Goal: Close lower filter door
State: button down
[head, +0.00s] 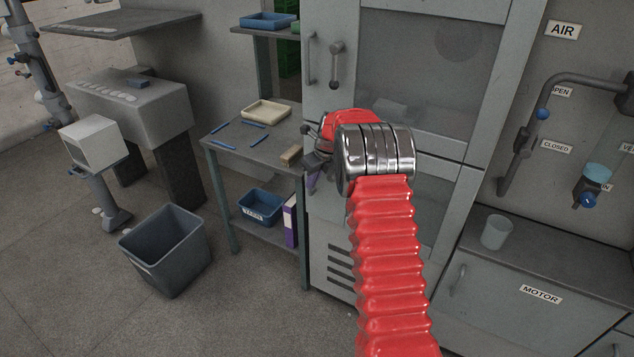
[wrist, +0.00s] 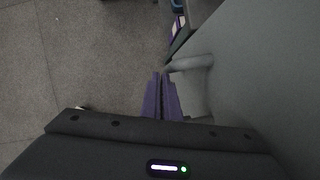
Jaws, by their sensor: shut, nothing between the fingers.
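The lower door (head: 440,205) of the grey cabinet has a dark window and is partly hidden behind my red arm. I cannot tell whether it stands ajar. My gripper (head: 312,182) is small and partly hidden at the cabinet's left edge, by the work table. In the wrist view, my gripper's purple fingers (wrist: 161,80) are shut and empty. Just right of them a pale grey handle (wrist: 196,82) stands out from a grey panel (wrist: 265,75), probably the lower door. I cannot tell whether the fingers touch the handle.
The upper door (head: 400,60) appears closed. The work table (head: 225,133), holding a cream tray (head: 266,112) and a wooden block (head: 291,156), stands close on the left. A grey bin (head: 165,250) is on the floor. Open floor (head: 240,310) lies in front.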

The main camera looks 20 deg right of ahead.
jog(key=shift+w+a+r, duration=0.2)
jog(key=shift+w+a, duration=0.05)
jog(key=shift+w, duration=0.35)
jog(key=shift+d, duration=0.1)
jog(key=shift+s, duration=0.15)
jog(key=s+a+r, duration=0.2)
jog(key=s+r, duration=0.6)
jog(key=shift+r, duration=0.35)
jog(key=shift+a, duration=0.1)
dwell(0.3)
